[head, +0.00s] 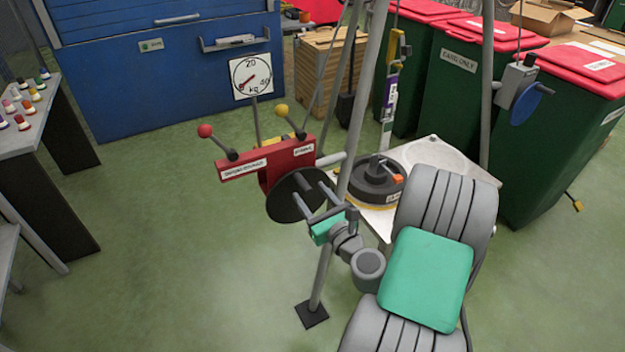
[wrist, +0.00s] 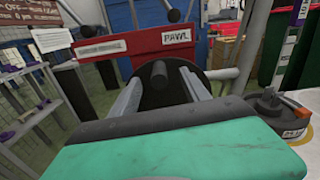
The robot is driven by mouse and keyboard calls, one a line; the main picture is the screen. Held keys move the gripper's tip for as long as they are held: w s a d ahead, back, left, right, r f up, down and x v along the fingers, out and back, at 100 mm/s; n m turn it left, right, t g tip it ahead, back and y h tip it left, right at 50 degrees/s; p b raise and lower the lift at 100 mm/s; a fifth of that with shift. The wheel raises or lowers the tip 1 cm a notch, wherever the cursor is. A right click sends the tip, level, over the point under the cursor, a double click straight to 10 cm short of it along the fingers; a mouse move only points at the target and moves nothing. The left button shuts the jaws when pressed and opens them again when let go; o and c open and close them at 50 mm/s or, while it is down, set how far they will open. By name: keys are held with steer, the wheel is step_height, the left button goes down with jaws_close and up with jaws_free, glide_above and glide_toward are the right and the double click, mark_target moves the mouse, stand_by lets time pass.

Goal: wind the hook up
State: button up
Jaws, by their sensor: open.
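The winch is a red frame (head: 268,162) on the tripod, with a round black disc (head: 288,203) facing my gripper. In the wrist view a short black crank grip (wrist: 160,73) stands out from the disc (wrist: 168,97). My gripper (head: 308,190) is open, and its fingers lie to either side of the crank grip in the wrist view; I cannot tell if they touch it. A lever with a yellow knob (head: 281,110) rises by the "PAWL" label (wrist: 178,38). Another lever has a red knob (head: 205,131). I cannot make out the hook clearly.
A kg dial (head: 251,76) stands behind the winch. A black round weight (head: 370,187) with an orange piece sits on a white platform (head: 435,150). Tripod legs (head: 345,120) rise close to my arm.

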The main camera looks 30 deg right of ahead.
steer(key=s+b, duration=0.3)
steer(key=s, duration=0.1)
steer(key=shift+s, duration=0.2)
stand_by(0.3)
